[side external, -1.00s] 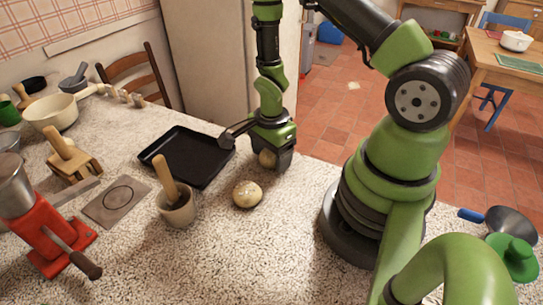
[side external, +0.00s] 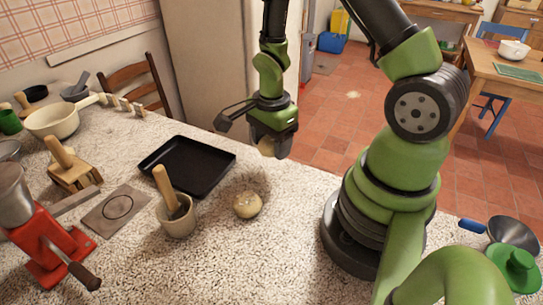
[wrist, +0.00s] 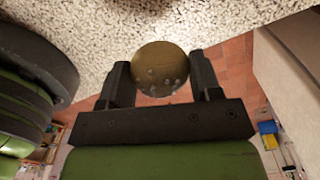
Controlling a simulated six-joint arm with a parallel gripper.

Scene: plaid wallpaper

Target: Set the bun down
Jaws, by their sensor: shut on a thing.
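My gripper (side external: 268,152) is shut on a round tan bun (side external: 266,146), held above the counter's far edge, to the right of the black tray. The jaws hide part of this bun in the side view. In the wrist view the held bun (wrist: 160,68), speckled with pale bits, sits between the two fingers (wrist: 161,84). A second round, pale bun (side external: 247,205) rests on the speckled counter (side external: 275,245), nearer the camera than my gripper and apart from it.
The empty black tray (side external: 187,167) lies left of my gripper. A mortar with a wooden pestle (side external: 177,215) stands left of the resting bun. A red grinder (side external: 42,235) is at front left. Bare counter lies in front of the resting bun.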

